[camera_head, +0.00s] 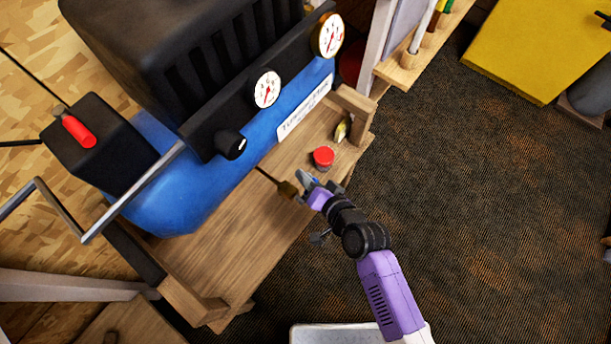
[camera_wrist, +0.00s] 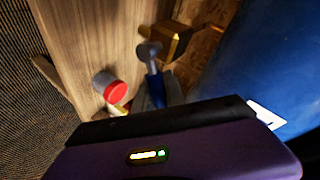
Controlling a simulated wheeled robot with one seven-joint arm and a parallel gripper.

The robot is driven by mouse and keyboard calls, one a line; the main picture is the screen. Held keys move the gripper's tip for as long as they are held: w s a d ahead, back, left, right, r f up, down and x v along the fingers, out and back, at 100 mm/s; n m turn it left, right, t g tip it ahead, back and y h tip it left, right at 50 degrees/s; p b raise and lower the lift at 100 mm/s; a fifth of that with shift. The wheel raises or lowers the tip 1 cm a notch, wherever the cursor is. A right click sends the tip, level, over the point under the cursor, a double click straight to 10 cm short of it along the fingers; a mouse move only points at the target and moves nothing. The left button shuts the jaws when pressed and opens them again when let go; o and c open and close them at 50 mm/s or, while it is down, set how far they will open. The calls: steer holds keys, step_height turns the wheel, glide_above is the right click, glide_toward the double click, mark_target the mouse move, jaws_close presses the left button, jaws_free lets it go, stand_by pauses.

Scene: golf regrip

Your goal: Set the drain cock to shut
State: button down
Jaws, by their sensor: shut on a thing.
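The drain cock is a small brass body on a thin pipe below the blue tank. The brass body (camera_head: 288,190) is at the shelf edge in the head view, and also shows near the top of the wrist view (camera_wrist: 178,38). Its lever has a grey end (camera_wrist: 149,50) and a blue grip (camera_wrist: 172,86). In the wrist view the lever points down toward me, looking roughly crosswise to the pipe. My gripper (camera_head: 308,184) is shut on the blue lever, with its fingers (camera_wrist: 158,93) on either side. The fingers hide part of the lever.
The blue tank (camera_head: 180,180) stands behind the cock on the wooden shelf (camera_head: 235,245). A red-topped container (camera_head: 323,157) stands close beside my gripper, with a small yellowish item (camera_head: 341,130) beyond it. Open carpet (camera_head: 470,200) lies to the right.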

steer(key=shift+f+m+g+y, duration=1)
steer(key=shift+f+m+g, duration=0.5)
steer(key=shift+m+g, duration=0.25)
steer(key=shift+s, duration=0.1)
steer(key=c, duration=1.4)
jaws_free()
steer(key=shift+p+v, duration=0.45)
steer(key=shift+v, duration=3.4)
